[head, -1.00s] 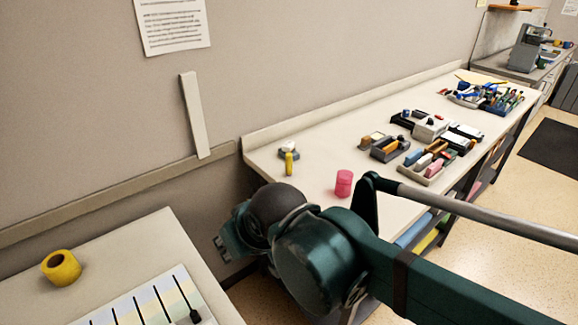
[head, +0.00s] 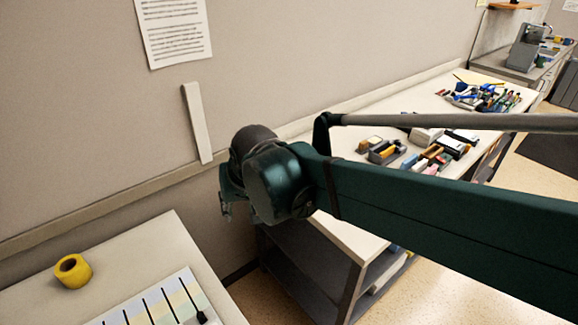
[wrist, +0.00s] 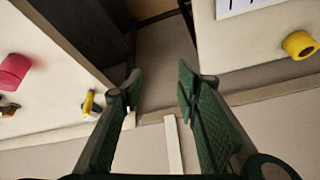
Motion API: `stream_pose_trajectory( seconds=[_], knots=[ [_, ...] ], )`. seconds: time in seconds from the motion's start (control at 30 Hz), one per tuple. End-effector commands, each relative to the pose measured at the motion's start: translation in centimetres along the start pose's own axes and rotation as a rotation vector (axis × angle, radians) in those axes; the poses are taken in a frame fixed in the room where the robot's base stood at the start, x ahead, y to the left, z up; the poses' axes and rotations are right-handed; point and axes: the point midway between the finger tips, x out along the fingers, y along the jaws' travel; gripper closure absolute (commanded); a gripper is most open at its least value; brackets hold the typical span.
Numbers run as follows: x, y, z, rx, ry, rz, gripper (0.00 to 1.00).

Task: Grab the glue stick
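A small yellow stick-like thing (wrist: 88,104), which may be the glue stick, shows in the wrist view on the shelf-table at left, beside my left finger. I cannot tell for sure that it is the glue stick. My gripper (wrist: 160,84) is open with nothing between its fingers; it points over the gap between the two tables. In the head view my gripper (head: 226,208) is partly hidden by its own wrist, and my arm hides the yellow thing.
A pink cylinder (wrist: 14,70) stands on the shelf-table. A yellow tape roll (head: 72,271) sits on the near-left table (head: 150,250). Trays of stationery (head: 385,150) stand farther along the shelf-table. A wall (head: 90,110) runs behind both tables.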

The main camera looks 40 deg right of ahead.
Motion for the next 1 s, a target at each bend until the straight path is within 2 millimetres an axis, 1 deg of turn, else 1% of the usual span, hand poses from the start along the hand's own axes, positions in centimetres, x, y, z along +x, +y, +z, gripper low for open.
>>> stream_pose_trajectory(
  seconds=[0.03,0.4,0.77,1.0],
  knots=[
    [-0.3,0.2,-1.1,0.023,-0.007,0.008,0.68],
    [0.2,2.2,-6.5,0.202,-0.061,0.064,0.68],
    [1.4,4.8,-11.3,0.377,-0.108,0.124,0.68],
    [2.5,6.8,-14.1,0.493,-0.137,0.167,0.68]
  ],
)
